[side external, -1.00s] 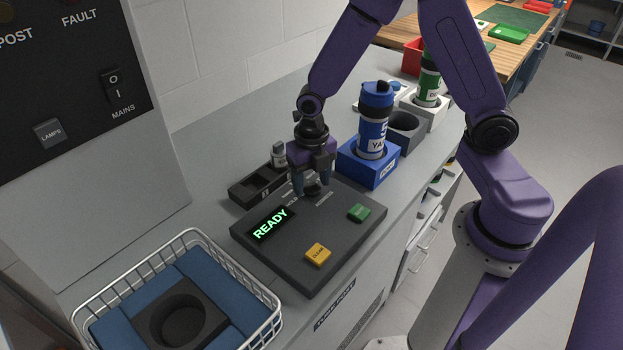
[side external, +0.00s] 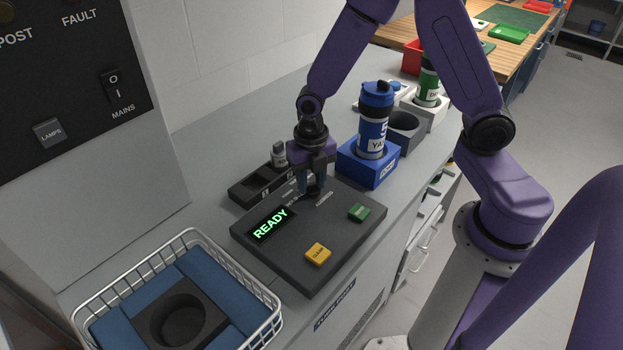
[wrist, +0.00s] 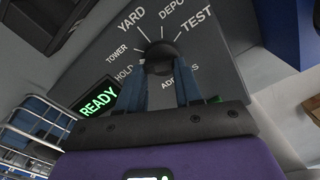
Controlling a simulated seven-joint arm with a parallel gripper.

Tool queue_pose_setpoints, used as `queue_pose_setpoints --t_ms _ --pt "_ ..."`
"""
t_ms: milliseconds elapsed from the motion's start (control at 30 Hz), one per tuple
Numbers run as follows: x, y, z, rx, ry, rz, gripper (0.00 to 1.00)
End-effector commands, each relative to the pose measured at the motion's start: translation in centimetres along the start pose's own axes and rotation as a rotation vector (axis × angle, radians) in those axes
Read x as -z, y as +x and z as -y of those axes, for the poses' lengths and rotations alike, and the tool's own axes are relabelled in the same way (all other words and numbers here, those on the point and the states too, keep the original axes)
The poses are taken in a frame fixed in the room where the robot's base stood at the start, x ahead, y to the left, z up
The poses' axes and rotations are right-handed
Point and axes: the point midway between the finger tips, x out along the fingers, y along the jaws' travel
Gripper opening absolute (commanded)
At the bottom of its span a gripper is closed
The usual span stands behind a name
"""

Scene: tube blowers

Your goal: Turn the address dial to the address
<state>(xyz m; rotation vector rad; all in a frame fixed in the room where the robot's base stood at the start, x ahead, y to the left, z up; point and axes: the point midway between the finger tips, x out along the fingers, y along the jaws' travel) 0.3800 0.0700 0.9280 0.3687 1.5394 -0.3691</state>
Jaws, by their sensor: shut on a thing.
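The address dial is a dark round knob (wrist: 160,60) on the grey sloped panel (side external: 285,268). In the wrist view, labels TOWER, HOLD, YARD, DEPOT and TEST fan around it, with tick lines and the word ADDRESS below. My gripper (side external: 314,190) is over the dial with its blue fingers down. In the wrist view its fingers (wrist: 160,88) sit either side of the knob, shut on it. I cannot tell where the dial's pointer is set. The panel's display (side external: 270,224) reads READY in green.
The panel has a yellow button (side external: 318,253) and a green button (side external: 359,212). A blue tube (side external: 373,125), its label partly reading YA, stands in a blue block (side external: 368,165) close behind. A wire basket (side external: 268,300) is front left. A dark tray (side external: 245,192) is left of the gripper.

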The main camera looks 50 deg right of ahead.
Motion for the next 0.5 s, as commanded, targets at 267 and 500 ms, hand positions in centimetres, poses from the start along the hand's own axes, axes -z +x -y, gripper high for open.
queue_pose_setpoints --t_ms 267,500 --pt "-0.18 -0.06 -0.18 -0.001 0.235 0.001 0.04" --pt "-0.34 -0.09 -0.28 -0.002 0.464 0.001 0.04"
